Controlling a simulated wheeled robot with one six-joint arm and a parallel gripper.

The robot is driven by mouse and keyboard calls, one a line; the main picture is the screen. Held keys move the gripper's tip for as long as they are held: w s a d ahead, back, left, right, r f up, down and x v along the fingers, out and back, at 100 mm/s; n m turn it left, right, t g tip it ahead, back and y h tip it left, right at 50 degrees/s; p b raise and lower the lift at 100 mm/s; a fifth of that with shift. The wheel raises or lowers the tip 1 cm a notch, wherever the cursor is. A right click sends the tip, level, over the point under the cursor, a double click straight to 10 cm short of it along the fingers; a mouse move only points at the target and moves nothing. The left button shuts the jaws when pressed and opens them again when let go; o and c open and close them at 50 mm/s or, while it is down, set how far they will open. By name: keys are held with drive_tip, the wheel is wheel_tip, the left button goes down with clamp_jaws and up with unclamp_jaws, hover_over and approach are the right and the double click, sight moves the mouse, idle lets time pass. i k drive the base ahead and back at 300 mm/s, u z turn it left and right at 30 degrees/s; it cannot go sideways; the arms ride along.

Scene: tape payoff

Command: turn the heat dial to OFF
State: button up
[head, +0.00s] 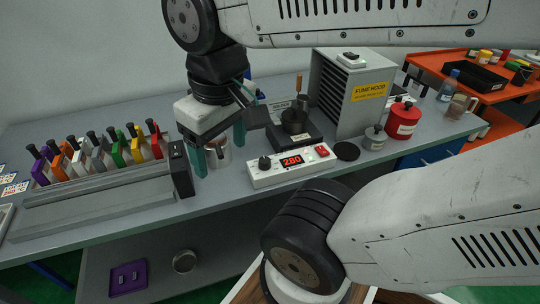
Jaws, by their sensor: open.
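The black heat dial (265,163) sits at the left end of the white control box (292,166) on the bench. The box's red display (292,160) reads 280, and a red switch (322,151) is at its right end. The dial's pointer is too small to read. My gripper (220,158) has two teal fingers, spread open and pointing down. It is to the left of the dial, apart from it, with nothing visibly held. A metal cup (222,155) shows between and behind the fingers.
A black pot (295,119) stands on a dark base behind the box. A grey fume hood (345,92), a red can (402,119) and a small grey can (375,138) stand to the right. A grey rack (95,203) with several coloured holders is left.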

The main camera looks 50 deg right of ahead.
sight(264, 164)
drive_tip(key=z, duration=1.25)
drive_tip(key=k, duration=0.9)
drive_tip(key=u, duration=1.2)
drive_tip(key=i, duration=0.5)
drive_tip(key=z, duration=0.05)
